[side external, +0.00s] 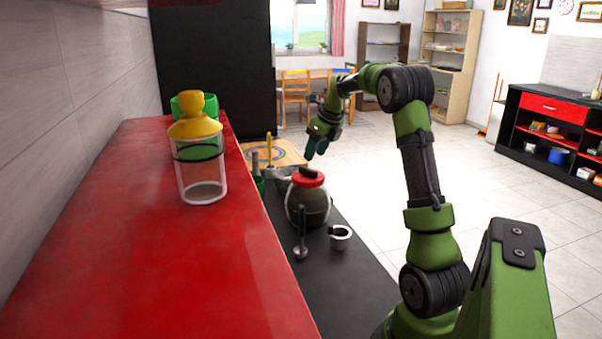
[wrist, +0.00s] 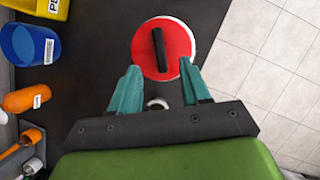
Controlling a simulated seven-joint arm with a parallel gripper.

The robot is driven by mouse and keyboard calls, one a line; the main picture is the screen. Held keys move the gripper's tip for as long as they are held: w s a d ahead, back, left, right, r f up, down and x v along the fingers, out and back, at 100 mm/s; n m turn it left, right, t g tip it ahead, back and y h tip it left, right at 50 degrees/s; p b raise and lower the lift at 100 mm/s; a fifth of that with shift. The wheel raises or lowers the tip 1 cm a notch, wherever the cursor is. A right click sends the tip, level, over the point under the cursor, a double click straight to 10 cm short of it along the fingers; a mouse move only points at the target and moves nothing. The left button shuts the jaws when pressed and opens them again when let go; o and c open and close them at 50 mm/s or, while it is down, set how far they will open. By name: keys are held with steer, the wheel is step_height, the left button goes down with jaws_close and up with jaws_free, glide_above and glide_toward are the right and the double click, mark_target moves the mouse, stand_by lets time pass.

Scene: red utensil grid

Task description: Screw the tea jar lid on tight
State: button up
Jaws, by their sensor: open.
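A round dark jar (side external: 308,206) with a red lid (side external: 307,178) stands on the dark counter. The lid rests on top of the jar; I cannot tell how tight it is. In the wrist view the red lid (wrist: 178,32) is seen from above, with a black bar handle (wrist: 159,50) across it. My gripper (side external: 312,151) is above the jar, apart from the lid. In the wrist view my gripper (wrist: 159,72) is open and empty, its two teal fingers at the near edge of the lid. The jar body is hidden under the lid there.
A small metal cup (side external: 341,241) and an upright dark-handled utensil (side external: 301,237) stand close to the jar. A clear jar with a yellow lid (side external: 196,127) stands on the red surface (side external: 150,260). A blue container (wrist: 29,44) and an orange bottle (wrist: 25,98) are at the left.

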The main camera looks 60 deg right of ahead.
mark_target(308, 169)
steer(key=x, duration=0.6)
steer(key=shift+w+f, duration=0.1)
steer(key=c, duration=0.8)
jaws_close()
